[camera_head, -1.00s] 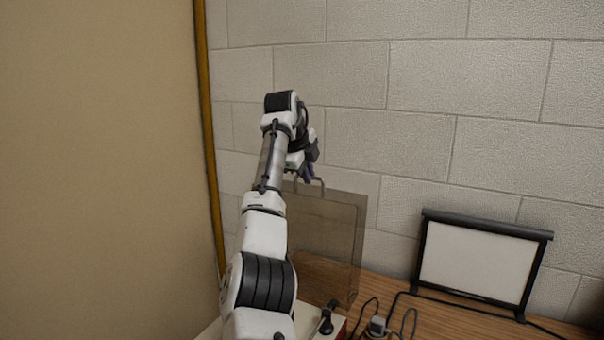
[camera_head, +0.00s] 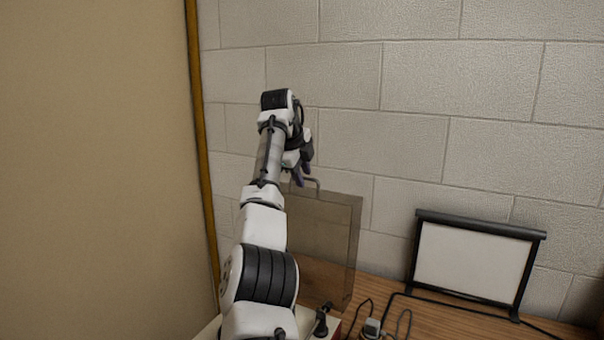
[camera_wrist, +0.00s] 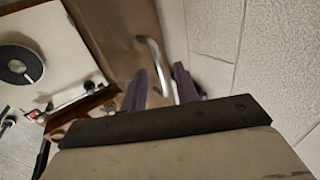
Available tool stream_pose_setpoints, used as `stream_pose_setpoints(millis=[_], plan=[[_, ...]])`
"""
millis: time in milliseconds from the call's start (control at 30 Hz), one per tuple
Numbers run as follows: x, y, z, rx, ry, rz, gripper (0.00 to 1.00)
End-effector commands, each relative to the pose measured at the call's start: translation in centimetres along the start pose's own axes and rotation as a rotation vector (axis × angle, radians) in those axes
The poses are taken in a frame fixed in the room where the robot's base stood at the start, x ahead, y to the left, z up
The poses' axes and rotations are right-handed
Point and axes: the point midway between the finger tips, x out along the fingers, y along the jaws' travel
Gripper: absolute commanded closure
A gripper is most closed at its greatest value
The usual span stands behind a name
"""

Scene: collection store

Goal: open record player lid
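The record player lid (camera_head: 325,235) is a translucent brown panel, raised and standing nearly upright near the block wall. Its metal handle (camera_head: 314,181) is on the top edge and also shows in the wrist view (camera_wrist: 151,62). The record player base (camera_wrist: 85,45) is pale, with a dark reel-like disc (camera_wrist: 20,65) on it; my arm hides most of it in the head view. My gripper (camera_head: 301,175) is at the lid's top edge beside the handle. In the wrist view its purple fingers (camera_wrist: 160,88) are apart, with the handle between and just beyond them, not clamped.
A small framed white screen (camera_head: 470,265) stands on the wooden table (camera_head: 395,320) at right. Cables (camera_head: 405,318) lie between it and the player. The block wall (camera_head: 420,90) is close behind the lid. A large tan panel (camera_head: 90,170) fills the left side.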

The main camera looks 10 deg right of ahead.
Motion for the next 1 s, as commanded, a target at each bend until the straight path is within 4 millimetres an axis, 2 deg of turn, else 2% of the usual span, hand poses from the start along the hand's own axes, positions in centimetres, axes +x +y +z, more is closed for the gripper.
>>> stream_pose_setpoints(millis=[167, 267, 367, 733, 900, 1000], plan=[[0.0, 0.1, 0.0, 0.000, 0.001, 0.002, 0.70], [-0.6, 0.1, 0.0, 0.000, 0.001, 0.002, 0.70], [-2.1, 0.0, 0.0, 0.001, 0.000, 0.000, 0.70], [-10.6, -0.1, 0.0, 0.000, -0.001, -0.001, 0.70], [-12.8, 0.0, 0.0, -0.001, 0.000, 0.001, 0.70], [-13.4, 0.0, 0.0, 0.000, 0.001, 0.002, 0.70]])
